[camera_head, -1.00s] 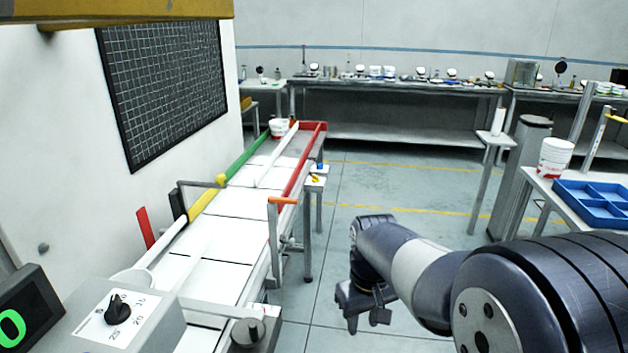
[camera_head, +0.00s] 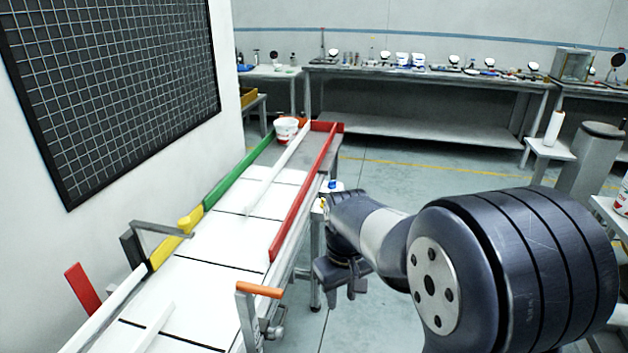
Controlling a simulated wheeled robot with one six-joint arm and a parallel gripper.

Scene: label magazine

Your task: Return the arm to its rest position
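My arm reaches in from the lower right and is bent, its end pointing down over the floor just right of the conveyor. My gripper (camera_head: 343,287) hangs at the end of it, with two short dark fingers pointing down and a gap between them. I see nothing held between the fingers. The gripper is apart from the conveyor (camera_head: 222,238) and to the right of its red rail (camera_head: 303,190).
A white and red cup (camera_head: 286,129) stands at the conveyor's far end. An orange-topped lever (camera_head: 259,289) rises at its near right edge. A long bench (camera_head: 430,80) runs along the back wall. A small stand (camera_head: 549,150) is at right. Floor between is clear.

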